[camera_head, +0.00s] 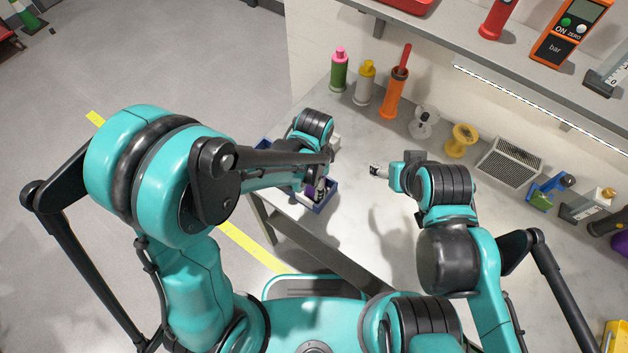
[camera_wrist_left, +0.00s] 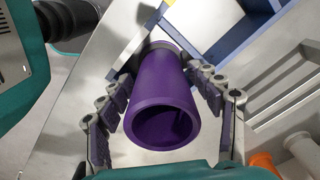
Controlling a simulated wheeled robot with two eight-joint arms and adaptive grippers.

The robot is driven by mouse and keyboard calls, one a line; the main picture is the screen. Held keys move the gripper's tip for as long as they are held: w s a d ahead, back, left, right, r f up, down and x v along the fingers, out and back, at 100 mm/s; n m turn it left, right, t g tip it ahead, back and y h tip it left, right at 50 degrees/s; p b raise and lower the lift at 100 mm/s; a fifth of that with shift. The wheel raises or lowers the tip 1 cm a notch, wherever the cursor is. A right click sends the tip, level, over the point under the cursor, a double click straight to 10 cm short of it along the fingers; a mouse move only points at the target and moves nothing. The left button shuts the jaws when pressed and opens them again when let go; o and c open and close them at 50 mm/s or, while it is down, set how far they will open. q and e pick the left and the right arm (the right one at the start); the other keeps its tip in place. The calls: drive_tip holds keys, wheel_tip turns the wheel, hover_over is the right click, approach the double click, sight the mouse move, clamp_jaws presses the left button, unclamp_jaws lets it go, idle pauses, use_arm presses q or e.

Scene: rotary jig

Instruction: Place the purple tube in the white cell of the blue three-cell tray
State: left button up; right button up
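The purple tube (camera_wrist_left: 158,95) is between the finger pads of my left gripper (camera_wrist_left: 162,80), with its open end toward the wrist camera. In the head view, the left gripper (camera_head: 322,180) and a small part of the tube (camera_head: 309,191) are over the near end of the blue tray (camera_head: 326,205); the arm hides most of the tray. In the left wrist view, the tray's blue walls (camera_wrist_left: 238,42) show beyond the tube. I cannot tell which cell lies under it. My right gripper (camera_head: 377,170) is away from the tray; its fingers are too small to read.
Green (camera_head: 339,72), grey-yellow (camera_head: 364,84) and orange (camera_head: 394,92) bottle-like items stand along the back of the table. A white spool (camera_head: 424,121), a yellow spool (camera_head: 461,140) and a grey vented box (camera_head: 510,162) stand farther right. A shelf overhangs at the upper right. The table's middle is clear.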

use_arm(q)
drive_tip(key=shift+r, duration=0.25)
wheel_tip(320, 180, up, 12)
drive_tip(key=p, duration=0.4)
drive_tip(key=s+a+r+n+t, duration=0.2)
drive_tip(key=a+r+n+t, duration=0.1)
drive_tip(key=a+n, duration=0.4)
drive_tip(key=s+a+r+n+t, duration=0.3)
drive_tip(key=a+n, duration=0.4)
drive_tip(key=a, duration=0.4)
wheel_tip(320, 180, up, 2)
drive_tip(key=shift+t, duration=0.6)
drive_tip(key=shift+s+d+f, duration=0.1)
drive_tip(key=shift+f, duration=0.05)
